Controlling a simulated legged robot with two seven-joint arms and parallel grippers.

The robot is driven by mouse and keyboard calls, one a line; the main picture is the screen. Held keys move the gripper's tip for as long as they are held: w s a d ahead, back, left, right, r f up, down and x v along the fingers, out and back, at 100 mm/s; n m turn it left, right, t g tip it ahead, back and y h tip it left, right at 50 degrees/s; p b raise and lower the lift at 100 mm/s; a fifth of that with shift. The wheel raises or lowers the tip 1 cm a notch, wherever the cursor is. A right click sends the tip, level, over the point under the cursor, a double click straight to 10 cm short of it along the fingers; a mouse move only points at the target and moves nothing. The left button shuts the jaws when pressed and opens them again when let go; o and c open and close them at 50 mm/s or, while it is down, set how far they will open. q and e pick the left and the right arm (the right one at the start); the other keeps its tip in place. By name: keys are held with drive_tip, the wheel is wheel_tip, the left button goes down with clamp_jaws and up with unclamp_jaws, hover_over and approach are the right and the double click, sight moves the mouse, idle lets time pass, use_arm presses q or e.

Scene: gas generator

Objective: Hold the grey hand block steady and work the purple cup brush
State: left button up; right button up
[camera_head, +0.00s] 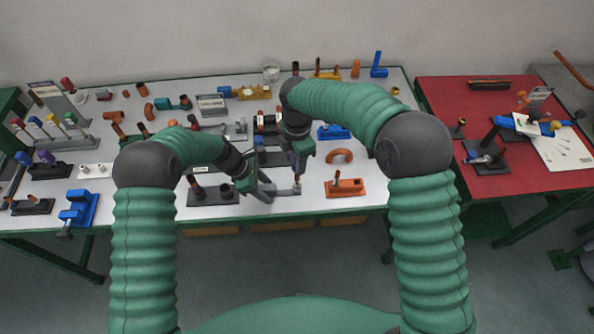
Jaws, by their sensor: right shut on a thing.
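The grey hand block (285,192) lies near the table's front edge, with a short copper-coloured upright piece (297,180) at its right end. My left gripper (268,188) is at the block's left end with its fingers spread; I cannot tell whether they touch it. My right gripper (298,166) points down above the block's right end and is shut on the purple cup brush (292,158). Only a small purple patch of the brush shows beside the fingers. The gripper hides the rest, and I cannot tell whether the brush touches the copper piece.
A dark block (212,196) is left of my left gripper. An orange block (345,188) and a copper bend (339,156) are to the right. Blue clamps, fittings and racks crowd the white table (150,195). A red table (485,120) stands at right.

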use_arm(q)
drive_tip(key=v, duration=1.2)
